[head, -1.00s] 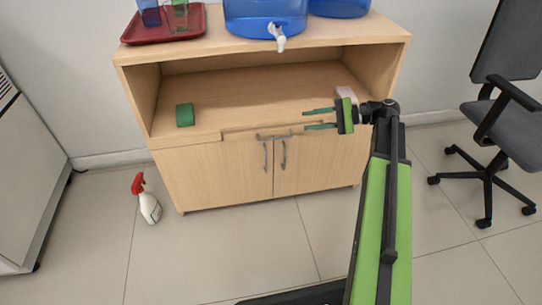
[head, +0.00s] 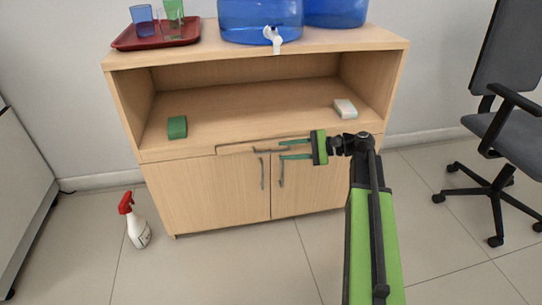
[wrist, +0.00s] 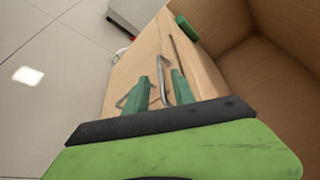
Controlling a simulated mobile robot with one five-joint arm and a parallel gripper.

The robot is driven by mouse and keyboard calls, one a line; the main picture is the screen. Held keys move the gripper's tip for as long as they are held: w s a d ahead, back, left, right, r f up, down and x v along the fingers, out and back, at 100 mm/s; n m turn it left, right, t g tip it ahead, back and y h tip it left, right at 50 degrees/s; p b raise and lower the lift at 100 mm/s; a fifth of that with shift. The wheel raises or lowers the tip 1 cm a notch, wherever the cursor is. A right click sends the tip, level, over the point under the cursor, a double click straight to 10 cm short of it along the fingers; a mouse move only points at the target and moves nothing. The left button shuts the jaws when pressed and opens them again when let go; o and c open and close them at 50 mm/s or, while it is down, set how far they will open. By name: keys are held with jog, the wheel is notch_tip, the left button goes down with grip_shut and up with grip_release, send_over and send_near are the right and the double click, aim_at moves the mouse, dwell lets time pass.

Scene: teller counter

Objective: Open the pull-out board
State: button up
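The pull-out board (head: 232,150) is a thin wooden panel in the cabinet's front edge, above the doors, and looks flush with it. Its dark horizontal bar handle (head: 268,150) is at the front. My gripper (head: 281,149) is open and points left along the cabinet front, its two green fingers one above the other at the handle's right end. In the wrist view, the metal handle (wrist: 163,78) shows between the spread fingers (wrist: 160,80). I cannot tell whether the fingers reach around it or touch it.
Two vertical door handles (head: 262,172) hang just below. The open shelf holds a green block (head: 177,127) and a white block (head: 345,108). A red tray (head: 120,45) and blue water containers (head: 250,22) stand on top. A spray bottle (head: 138,232) and an office chair (head: 495,190) flank the cabinet.

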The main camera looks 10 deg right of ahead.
aim_at(271, 152)
jog(key=x, duration=0.5)
jog(key=shift+w+a+f+b, duration=0.1)
jog(key=shift+w+a+b, duration=0.05)
jog(key=shift+a+b, duration=0.25)
jog(key=shift+c, duration=0.3)
grip_shut()
dwell(0.6)
